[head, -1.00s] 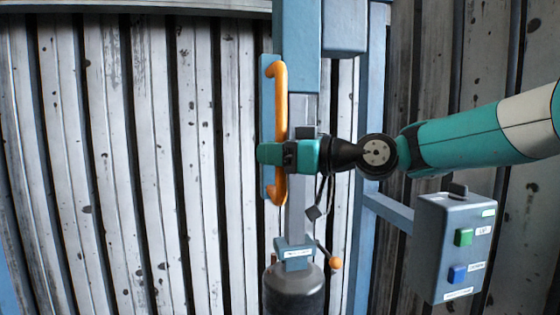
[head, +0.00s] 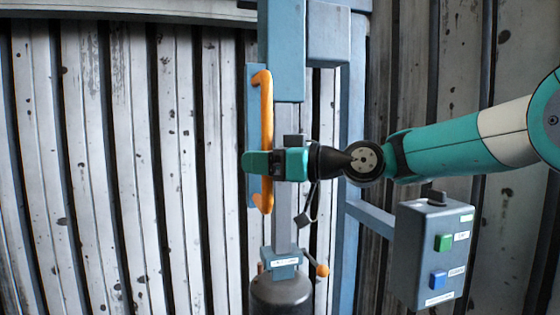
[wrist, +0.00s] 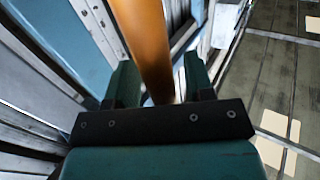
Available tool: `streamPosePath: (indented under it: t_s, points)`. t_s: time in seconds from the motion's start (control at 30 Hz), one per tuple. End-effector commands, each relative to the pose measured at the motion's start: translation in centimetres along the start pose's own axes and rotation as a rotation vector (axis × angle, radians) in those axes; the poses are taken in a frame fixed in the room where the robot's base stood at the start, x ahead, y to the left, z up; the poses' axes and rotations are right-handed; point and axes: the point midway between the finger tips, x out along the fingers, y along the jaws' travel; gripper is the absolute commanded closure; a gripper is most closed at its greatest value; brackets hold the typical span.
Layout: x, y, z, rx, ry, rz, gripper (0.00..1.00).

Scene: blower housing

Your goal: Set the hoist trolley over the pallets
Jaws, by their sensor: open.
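The hoist trolley shows as a blue upright (head: 282,50) with a vertical orange handle (head: 266,105) on its left side. My gripper (head: 262,164) is at the lower half of the handle, with its jaws open around it. In the wrist view the handle (wrist: 145,45) passes between the two green fingers (wrist: 158,85). Small gaps seem to show beside it, and I cannot tell whether either finger touches. Below the handle, a blue block (head: 282,262) with an orange-knobbed lever sits on a dark cylinder (head: 280,294). I cannot make out any pallets.
A grey control box (head: 433,250) with a green and a blue button stands at the lower right, beneath my arm. A slatted, stained wall (head: 130,150) fills the background. The wrist view shows a dark floor (wrist: 285,70) with pale patches on the right.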

Motion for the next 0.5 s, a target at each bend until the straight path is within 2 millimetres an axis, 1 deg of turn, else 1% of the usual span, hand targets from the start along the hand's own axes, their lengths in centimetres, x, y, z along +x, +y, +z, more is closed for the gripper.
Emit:
streamPosePath:
  t_s: [0.13,0.27,0.37,0.5]
  points:
    - [-0.4,0.0,0.2,0.0,0.0,0.0,0.52]
    - [-2.1,0.1,0.5,-0.002,0.0,0.003,0.52]
    - [-4.4,0.1,0.6,-0.002,0.001,0.006,0.52]
    - [-8.1,0.1,0.7,-0.002,0.001,0.006,0.52]
